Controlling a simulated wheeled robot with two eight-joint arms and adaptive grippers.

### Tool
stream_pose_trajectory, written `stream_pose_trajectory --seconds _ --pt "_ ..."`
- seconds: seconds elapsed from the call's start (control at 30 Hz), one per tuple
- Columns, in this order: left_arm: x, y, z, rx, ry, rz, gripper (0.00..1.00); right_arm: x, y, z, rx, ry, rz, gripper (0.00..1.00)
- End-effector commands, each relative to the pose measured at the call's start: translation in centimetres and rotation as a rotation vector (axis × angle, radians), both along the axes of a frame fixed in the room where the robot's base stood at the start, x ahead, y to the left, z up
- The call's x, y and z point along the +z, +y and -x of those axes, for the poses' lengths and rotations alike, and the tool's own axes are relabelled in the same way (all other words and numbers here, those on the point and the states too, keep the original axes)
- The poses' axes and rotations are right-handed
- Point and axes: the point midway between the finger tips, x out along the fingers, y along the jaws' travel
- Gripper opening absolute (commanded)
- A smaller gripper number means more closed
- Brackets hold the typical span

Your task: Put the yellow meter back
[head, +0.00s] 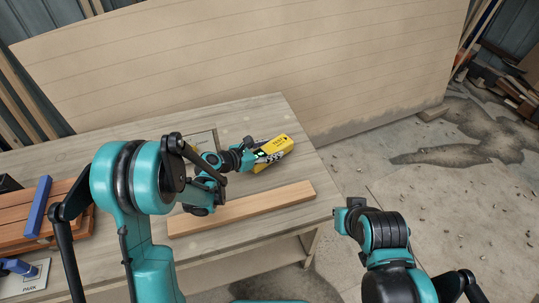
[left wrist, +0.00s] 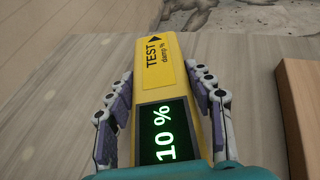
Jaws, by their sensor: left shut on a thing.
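The yellow meter (head: 277,147) is at the far right part of the workbench. In the left wrist view the meter (left wrist: 165,65) points away from me, with "TEST damp %" on its top and a lit green "10 %" on its dark screen. My left gripper (head: 259,154) is shut on it, with a finger along each side in the left wrist view (left wrist: 165,118). I cannot tell whether the meter touches the bench. A flat pad marked "PARK" (head: 33,286) lies at the bench's near left, partly under a blue-handled tool. My right gripper does not show.
A pale wooden strip (head: 245,208) lies along the near right of the workbench (head: 120,128). Brown boards (head: 62,215) with a blue bar (head: 37,207) are at the left. A large plank panel (head: 240,55) stands behind. My right arm is over the concrete floor.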

Motion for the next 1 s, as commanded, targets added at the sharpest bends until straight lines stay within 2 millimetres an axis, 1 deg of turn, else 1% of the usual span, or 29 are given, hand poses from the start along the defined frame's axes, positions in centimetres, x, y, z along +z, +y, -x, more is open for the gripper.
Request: stream_pose_trajectory --seconds 0.03,0.07,0.3,0.43,0.47,0.5,0.53,0.8,0.9,1.0 --pt "-1.10 -0.01 -0.02 0.000 0.000 0.001 0.05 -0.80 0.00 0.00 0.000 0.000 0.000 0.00" --pt "-1.29 -0.01 -0.02 0.000 0.000 0.001 0.05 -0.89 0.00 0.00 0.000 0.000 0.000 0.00" --pt "-1.11 -0.01 0.00 0.000 0.000 0.001 0.05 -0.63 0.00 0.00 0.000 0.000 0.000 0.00" --pt "-1.43 -0.01 -0.01 0.000 0.000 0.001 0.05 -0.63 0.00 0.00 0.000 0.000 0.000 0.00" --pt "-1.44 -0.01 0.00 0.000 0.000 0.000 0.58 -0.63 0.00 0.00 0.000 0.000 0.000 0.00" --pt "-1.43 -0.01 0.01 0.000 0.000 0.000 0.68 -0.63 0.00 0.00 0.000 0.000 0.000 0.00" --pt "-1.43 -0.01 0.01 0.000 0.000 0.000 0.73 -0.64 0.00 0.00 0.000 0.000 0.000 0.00" --pt "-1.42 -0.01 0.01 0.001 0.000 0.000 0.73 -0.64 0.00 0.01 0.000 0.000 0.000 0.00" --pt "-1.08 -0.01 0.02 0.001 0.000 0.000 0.73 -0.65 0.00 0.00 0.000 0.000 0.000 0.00" --pt "-0.46 0.94 0.68 0.003 0.000 0.000 0.73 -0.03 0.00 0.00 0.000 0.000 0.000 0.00"
